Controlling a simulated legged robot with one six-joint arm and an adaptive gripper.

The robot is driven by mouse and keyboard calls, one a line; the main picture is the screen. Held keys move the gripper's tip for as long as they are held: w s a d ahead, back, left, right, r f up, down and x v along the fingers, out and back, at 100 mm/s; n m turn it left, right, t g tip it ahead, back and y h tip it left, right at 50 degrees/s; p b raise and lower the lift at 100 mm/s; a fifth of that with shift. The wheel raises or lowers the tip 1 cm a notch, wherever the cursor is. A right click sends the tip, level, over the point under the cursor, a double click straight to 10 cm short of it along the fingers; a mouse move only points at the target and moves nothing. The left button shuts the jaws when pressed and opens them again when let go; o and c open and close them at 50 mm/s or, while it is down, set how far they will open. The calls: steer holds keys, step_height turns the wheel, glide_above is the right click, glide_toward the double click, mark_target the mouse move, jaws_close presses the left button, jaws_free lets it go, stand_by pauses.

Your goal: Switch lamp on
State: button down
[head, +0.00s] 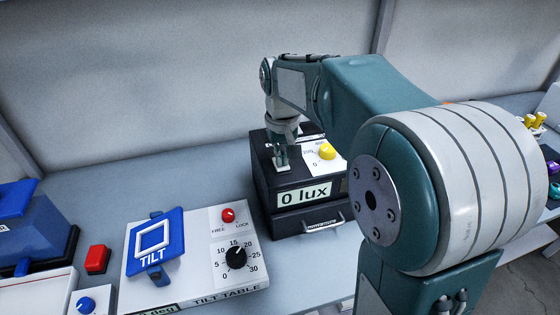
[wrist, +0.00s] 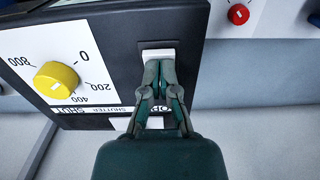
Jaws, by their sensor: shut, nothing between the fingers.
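The lamp unit is a black box (head: 262,190) with a display (head: 304,195) reading "0 lux". A yellow knob (head: 327,151) sits on a white dial panel on its top; the knob also shows in the wrist view (wrist: 56,79). My gripper (head: 281,163) points down at the box top, left of the knob. In the wrist view my gripper (wrist: 159,66) is shut and empty, with its tips at the edge of a white switch (wrist: 157,54) in a dark recess. I cannot tell whether the tips touch it. A second white part beside the "SHUTTER" label is partly hidden by my gripper.
A tilt table unit (head: 188,285) with a blue plate (head: 153,240), a red knob (head: 228,215) and a black dial (head: 236,257) stands left of the box. A red button (head: 96,259) and a blue device (head: 35,230) are further left. A wall rises behind.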

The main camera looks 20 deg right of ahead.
steer(key=shift+f, duration=0.35)
steer(key=shift+r, duration=3.5)
steer(key=shift+s, duration=0.1)
steer(key=s+f+t, duration=0.2)
steer(key=s, duration=0.8)
steer(key=s+f+t, duration=0.2)
steer(key=s+t, duration=0.1)
steer(key=s, duration=0.7)
steer(key=shift+s+f+t, duration=0.3)
steer(key=shift+s, duration=0.05)
